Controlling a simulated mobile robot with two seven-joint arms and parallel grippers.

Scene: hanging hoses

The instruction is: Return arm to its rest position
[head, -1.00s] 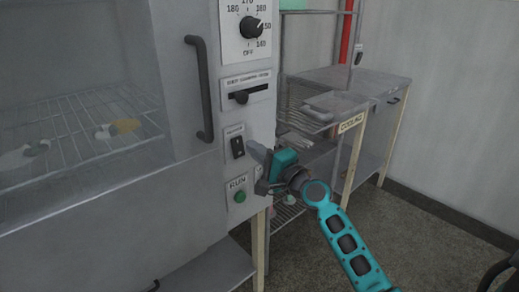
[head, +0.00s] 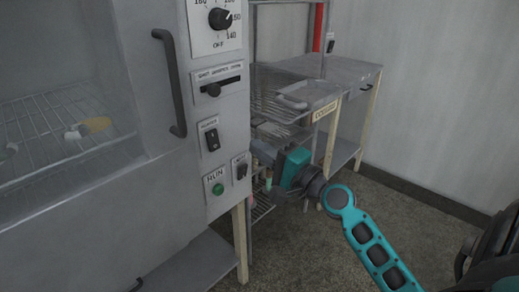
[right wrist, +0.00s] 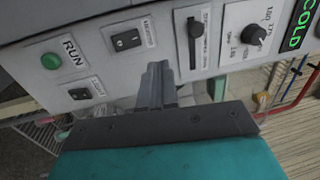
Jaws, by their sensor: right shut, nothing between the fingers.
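My right arm, teal, comes in from the lower right in the head view. My right gripper (head: 260,153) is shut and empty, just to the right of the oven's control panel (head: 221,128). In the right wrist view its grey fingers (right wrist: 155,85) lie together, pointing at the panel. I cannot tell how large the gap to the panel is. My left gripper is not in view.
The panel has a dial (head: 220,19), a slider (head: 213,90), rocker switches (head: 212,139) and a green RUN button (head: 218,189). The oven handle (head: 171,84) is at left. A metal cooling table (head: 345,70) stands behind. Bare floor lies at lower right.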

